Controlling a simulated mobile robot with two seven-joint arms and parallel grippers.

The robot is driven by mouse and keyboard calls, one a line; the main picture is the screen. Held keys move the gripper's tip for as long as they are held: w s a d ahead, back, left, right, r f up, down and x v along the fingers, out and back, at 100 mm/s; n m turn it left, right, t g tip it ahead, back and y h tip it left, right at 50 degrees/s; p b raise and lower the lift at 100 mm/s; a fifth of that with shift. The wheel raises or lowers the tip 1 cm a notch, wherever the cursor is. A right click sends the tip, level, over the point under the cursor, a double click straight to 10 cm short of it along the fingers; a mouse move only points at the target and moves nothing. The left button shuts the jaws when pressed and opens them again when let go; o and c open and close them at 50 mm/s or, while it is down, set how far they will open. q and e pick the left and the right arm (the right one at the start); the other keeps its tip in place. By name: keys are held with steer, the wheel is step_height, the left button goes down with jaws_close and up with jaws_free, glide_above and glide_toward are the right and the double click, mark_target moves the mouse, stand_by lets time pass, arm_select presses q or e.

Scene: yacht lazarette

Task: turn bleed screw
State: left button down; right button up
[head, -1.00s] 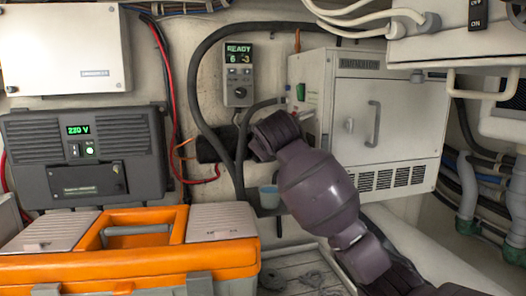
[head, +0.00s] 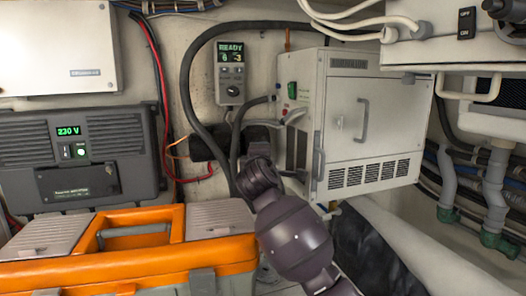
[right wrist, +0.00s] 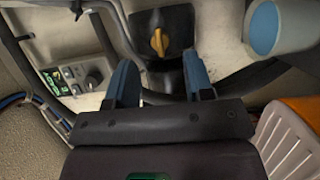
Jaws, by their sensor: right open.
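A yellow bleed screw (right wrist: 158,42) with a wing-shaped head sits on a dark fitting at the top middle of the right wrist view. My right gripper (right wrist: 158,68) is open and empty, its two blue fingers pointing toward the fitting, one on each side of the screw's line. I cannot tell how far the fingertips are from the screw. In the head view my right arm reaches up from below to the dark cylinder (head: 207,148) on the wall; the fingers and screw cannot be made out there. My left gripper is out of view.
An orange toolbox (head: 140,262) stands at the lower left. A control panel (head: 231,75) reading READY, hoses and a white cabinet (head: 365,125) surround the arm.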

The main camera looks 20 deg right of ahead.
steer(key=shift+x, duration=2.8)
jaws_close()
